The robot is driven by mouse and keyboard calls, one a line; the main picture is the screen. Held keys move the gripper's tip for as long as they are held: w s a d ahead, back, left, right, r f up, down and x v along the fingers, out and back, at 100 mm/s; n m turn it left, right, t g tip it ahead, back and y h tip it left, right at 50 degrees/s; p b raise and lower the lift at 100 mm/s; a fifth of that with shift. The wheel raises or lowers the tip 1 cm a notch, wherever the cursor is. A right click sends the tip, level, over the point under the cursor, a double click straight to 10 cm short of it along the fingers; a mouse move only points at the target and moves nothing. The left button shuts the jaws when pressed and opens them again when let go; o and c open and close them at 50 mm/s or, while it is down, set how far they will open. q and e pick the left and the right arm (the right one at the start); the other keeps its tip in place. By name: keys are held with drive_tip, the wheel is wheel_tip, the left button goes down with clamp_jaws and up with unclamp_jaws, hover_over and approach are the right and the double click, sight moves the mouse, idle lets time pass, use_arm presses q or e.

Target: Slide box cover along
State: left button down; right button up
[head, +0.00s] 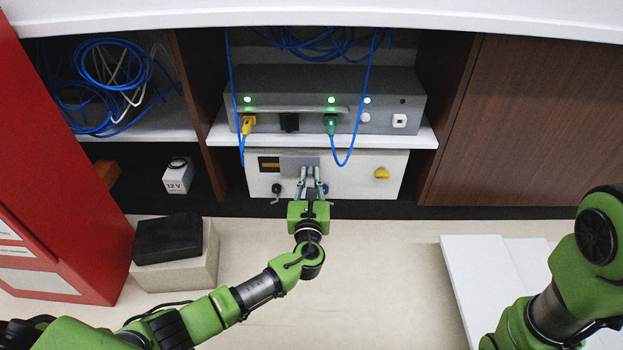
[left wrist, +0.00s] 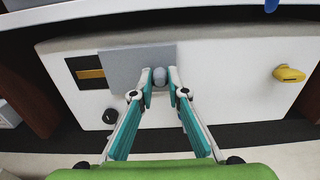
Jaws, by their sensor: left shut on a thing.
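The white box (head: 350,181) stands on the lower shelf; its front also fills much of the left wrist view (left wrist: 230,88). A flat grey cover (left wrist: 125,64) lies against the upper left of that front and shows in the head view (head: 297,162). A dark slot with an orange-brown strip (left wrist: 87,72) shows just left of the cover. A round grey knob (left wrist: 160,77) sits on the cover's lower right. My left gripper (head: 311,172) is shut on the knob, with its fingertips either side of it in the left wrist view (left wrist: 160,78). My right gripper is out of view.
A grey unit (head: 300,88) with green lights and blue cables stands on the shelf above. A yellow knob (head: 382,174) and a black knob (left wrist: 110,116) are on the box front. A black block (head: 168,238) sits at left; a red cabinet (head: 60,130) stands further left.

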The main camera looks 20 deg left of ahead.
use_arm(q)
drive_tip(key=shift+s+a+p, duration=0.25)
drive_tip(key=shift+s+a, duration=0.05)
drive_tip(key=shift+a, duration=0.55)
drive_tip(key=shift+s+a+p, duration=0.3)
drive_tip(key=shift+a, duration=0.5)
drive_tip(key=shift+s+a+p, duration=0.25)
drive_tip(key=shift+s+a, duration=0.05)
drive_tip(key=shift+a, duration=0.55)
drive_tip(key=shift+s+a, duration=0.1)
drive_tip(key=shift+a, duration=0.2)
drive_tip(key=shift+s+a, duration=0.1)
drive_tip(key=shift+a, duration=0.25)
drive_tip(key=c, duration=2.1)
unclamp_jaws()
drive_tip(key=shift+o, duration=1)
drive_tip(key=shift+a, duration=0.1)
drive_tip(key=shift+s, duration=0.1)
drive_tip(key=v, duration=1.2)
